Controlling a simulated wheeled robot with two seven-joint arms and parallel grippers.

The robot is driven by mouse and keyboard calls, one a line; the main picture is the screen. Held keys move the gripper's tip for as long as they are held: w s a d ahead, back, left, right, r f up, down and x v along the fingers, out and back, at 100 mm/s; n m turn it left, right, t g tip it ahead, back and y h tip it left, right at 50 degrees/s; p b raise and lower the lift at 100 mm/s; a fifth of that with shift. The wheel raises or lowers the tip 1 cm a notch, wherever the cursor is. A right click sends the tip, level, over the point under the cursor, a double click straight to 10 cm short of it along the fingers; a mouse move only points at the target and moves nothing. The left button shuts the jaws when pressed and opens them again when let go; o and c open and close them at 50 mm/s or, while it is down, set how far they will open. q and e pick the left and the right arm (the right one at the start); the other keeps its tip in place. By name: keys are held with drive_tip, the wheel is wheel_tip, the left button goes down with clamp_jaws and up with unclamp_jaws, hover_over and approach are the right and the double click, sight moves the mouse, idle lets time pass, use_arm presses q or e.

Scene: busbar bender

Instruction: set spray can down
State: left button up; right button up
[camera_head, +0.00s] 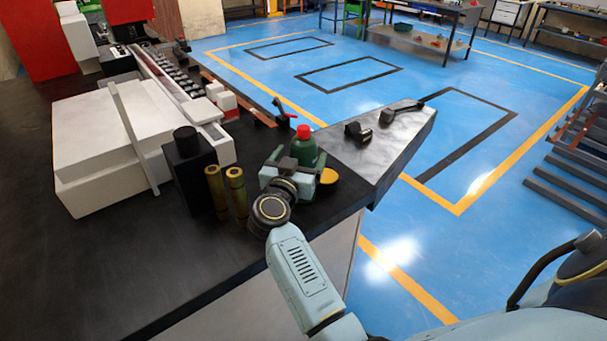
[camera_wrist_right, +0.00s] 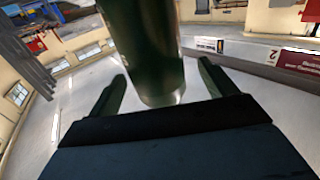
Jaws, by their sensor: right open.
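The spray can (camera_head: 303,150) is green with a red cap and stands upright on the dark bench top near its right edge. In the right wrist view the green can (camera_wrist_right: 152,45) is between the two fingers, with gaps on both sides. My right gripper (camera_head: 289,164) is open around the can, coming from the near side. It hides the can's lower part in the head view, so I cannot see its base on the bench. My left gripper is not in view.
Two brass cylinders (camera_head: 236,190) and a black container (camera_head: 188,165) stand left of my right gripper. A yellow disc (camera_head: 328,176) lies close to its right. A white machine housing (camera_head: 105,150) fills the left. The front of the dark bench (camera_head: 110,270) is clear.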

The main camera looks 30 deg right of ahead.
drive_tip(key=b+x, duration=0.2)
drive_tip(key=x, duration=0.1)
drive_tip(key=shift+d+f, duration=0.1)
drive_tip(key=shift+d, duration=0.1)
drive_tip(key=shift+w+d+b, duration=0.15)
drive_tip(key=shift+d+b, duration=0.1)
drive_tip(key=shift+b, duration=0.05)
drive_tip(key=shift+r, duration=0.25)
drive_tip(key=c, duration=1.8)
